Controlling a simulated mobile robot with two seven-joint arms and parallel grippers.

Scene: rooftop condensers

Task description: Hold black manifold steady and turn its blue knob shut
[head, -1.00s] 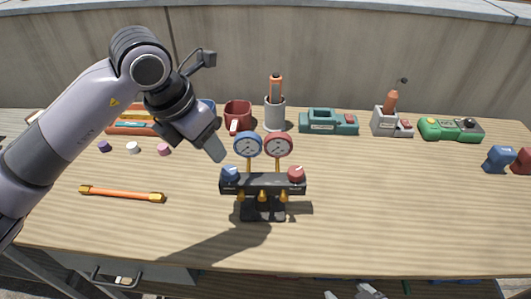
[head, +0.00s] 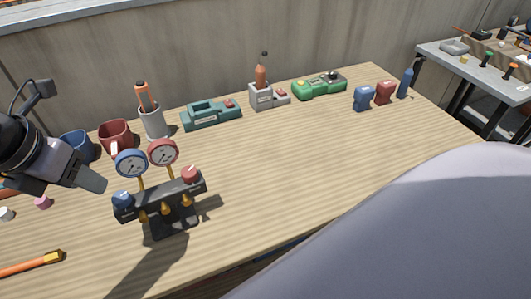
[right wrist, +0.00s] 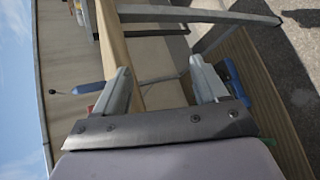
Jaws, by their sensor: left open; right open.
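The black manifold (head: 158,198) stands upright on its foot on the bench in the head view, at the left. Its blue knob (head: 122,199) is at the left end and its red knob (head: 191,175) at the right end. A blue gauge (head: 131,163) and a red gauge (head: 163,152) rise above it. My left gripper (head: 92,180) is open, just left of and above the blue knob, apparently apart from it. My right gripper (right wrist: 160,80) is open and empty in the right wrist view; the manifold is not visible there.
Behind the manifold stand a red mug (head: 116,134), a grey cup (head: 153,123) and a teal tool (head: 210,113). An orange bar (head: 30,264) lies at front left. The bench right of the manifold is clear. My right arm fills the lower right.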

